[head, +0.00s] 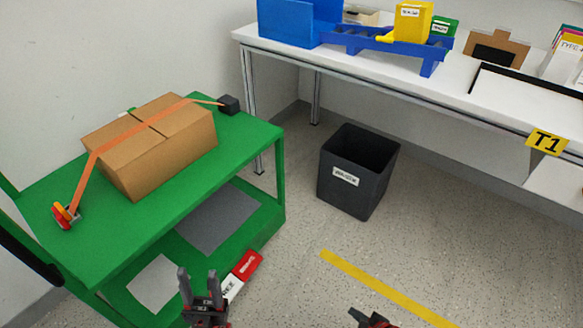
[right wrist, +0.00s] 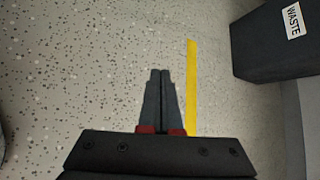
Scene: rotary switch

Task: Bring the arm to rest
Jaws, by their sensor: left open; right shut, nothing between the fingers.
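My left gripper (head: 202,287) is at the bottom of the head view, in front of the green cart's lower shelf. Its two fingers point up and stand apart, with nothing between them. My right gripper (head: 362,318) shows only in part at the bottom edge of the head view. In the right wrist view, the right gripper (right wrist: 161,74) has its two dark fingertips together with nothing between them, over bare speckled floor. No rotary switch can be made out in either view.
A green cart (head: 245,150) at left carries a strapped cardboard box (head: 165,160). The floor between is clear.

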